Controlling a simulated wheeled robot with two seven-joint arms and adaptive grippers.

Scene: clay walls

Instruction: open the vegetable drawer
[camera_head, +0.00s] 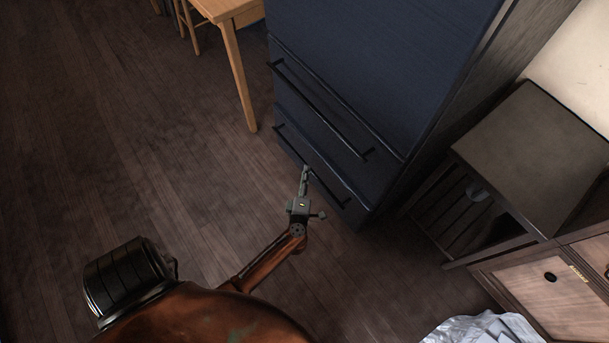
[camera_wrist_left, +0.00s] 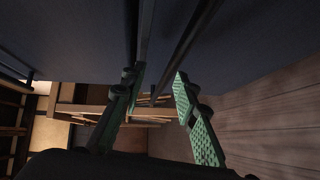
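A dark blue fridge (camera_head: 390,50) has two drawers with long dark bar handles, an upper handle (camera_head: 320,108) and a lower handle (camera_head: 325,180). Both drawers look shut. No label shows which is the vegetable drawer. My left gripper (camera_head: 305,172) is at the lower handle, in front of the lower drawer. In the left wrist view its green fingers (camera_wrist_left: 156,78) are apart, and a dark handle bar (camera_wrist_left: 190,45) runs through the space between them. I cannot tell whether either finger touches the bar. My right gripper is in neither view.
A wooden table (camera_head: 235,50) stands left of the fridge. A dark slatted stand (camera_head: 540,150) and a wooden cabinet (camera_head: 550,295) stand at the right. A crumpled silvery bag (camera_head: 480,329) lies at the bottom right. The wooden floor (camera_head: 130,150) left of the fridge is clear.

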